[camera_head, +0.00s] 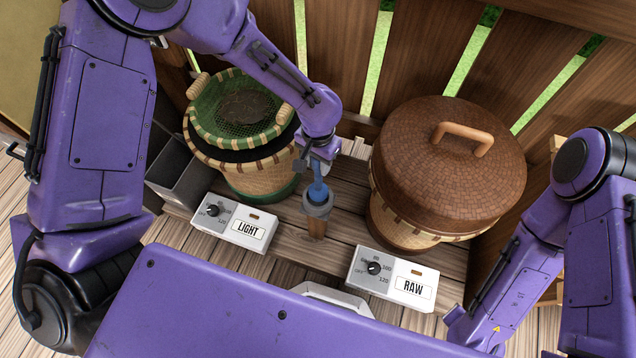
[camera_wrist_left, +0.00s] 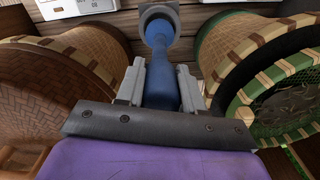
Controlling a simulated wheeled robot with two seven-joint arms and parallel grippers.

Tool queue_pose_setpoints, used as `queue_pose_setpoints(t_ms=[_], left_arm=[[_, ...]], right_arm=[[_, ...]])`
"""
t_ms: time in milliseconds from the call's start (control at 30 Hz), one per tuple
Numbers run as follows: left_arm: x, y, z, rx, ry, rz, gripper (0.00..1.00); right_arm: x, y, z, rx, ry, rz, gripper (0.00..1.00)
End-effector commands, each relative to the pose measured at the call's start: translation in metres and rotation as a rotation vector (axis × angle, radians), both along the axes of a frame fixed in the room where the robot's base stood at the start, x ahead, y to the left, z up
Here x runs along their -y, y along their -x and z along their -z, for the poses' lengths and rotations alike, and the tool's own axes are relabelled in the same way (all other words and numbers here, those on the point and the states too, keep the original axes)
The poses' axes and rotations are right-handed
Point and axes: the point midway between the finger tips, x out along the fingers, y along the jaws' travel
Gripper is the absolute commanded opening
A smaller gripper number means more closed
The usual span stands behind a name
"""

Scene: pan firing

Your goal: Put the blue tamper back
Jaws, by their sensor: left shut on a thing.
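My left gripper (camera_head: 317,170) is shut on the blue tamper (camera_head: 318,191). The tamper points down at a grey ring-shaped holder (camera_head: 317,208) on a short wooden post (camera_head: 316,229). In the left wrist view the two fingers (camera_wrist_left: 160,85) clasp the tamper's blue shaft (camera_wrist_left: 161,58). Its round far end overlaps the grey holder (camera_wrist_left: 172,12). I cannot tell how deep the tamper sits in the ring. My right arm shows at the right, but its fingers are not visible.
A green-rimmed basket (camera_head: 240,165) with a mesh top stands left of the post. A basket with a brown handled lid (camera_head: 425,150) stands right. Dial boxes marked LIGHT (camera_head: 235,222) and RAW (camera_head: 392,278) lie in front. A wooden fence (camera_head: 415,50) closes the back.

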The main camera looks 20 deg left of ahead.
Motion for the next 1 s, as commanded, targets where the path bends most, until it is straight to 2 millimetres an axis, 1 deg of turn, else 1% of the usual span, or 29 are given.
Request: queue_pose_setpoints(t_ms=[167, 200, 300, 667, 700, 767, 800, 1000], left_arm=[[0.0, 0.001, 0.035, -0.001, 0.001, 0.0, 0.0], [0.0, 0.001, 0.038, -0.002, -0.002, 0.001, 0.0], [0.0, 0.0, 0.05, 0.0, 0.0, 0.001, 0.0], [0.0, 0.0, 0.056, 0.003, 0.0, 0.001, 0.0], [0.0, 0.0, 0.056, 0.003, 0.0, 0.0, 0.4], [0.0, 0.0, 0.056, 0.003, 0.0, 0.0, 0.6], [0.0, 0.0, 0.056, 0.002, 0.0, 0.0, 0.62], [0.0, 0.0, 0.056, 0.002, 0.001, 0.0, 0.62]], right_arm=[[0.0, 0.0, 0.007, 0.0, 0.0, 0.0, 0.43], [0.0, 0.0, 0.002, -0.001, -0.001, 0.0, 0.43], [0.0, 0.0, -0.002, 0.0, 0.0, 0.0, 0.43], [0.0, 0.0, 0.001, 0.0, 0.0, 0.0, 0.43], [0.0, 0.0, 0.001, 0.0, 0.0, 0.0, 0.43], [0.0, 0.0, 0.001, 0.0, 0.0, 0.0, 0.43], [0.0, 0.0, 0.001, 0.0, 0.0, 0.0, 0.43], [0.0, 0.0, 0.001, 0.0, 0.0, 0.0, 0.43]])
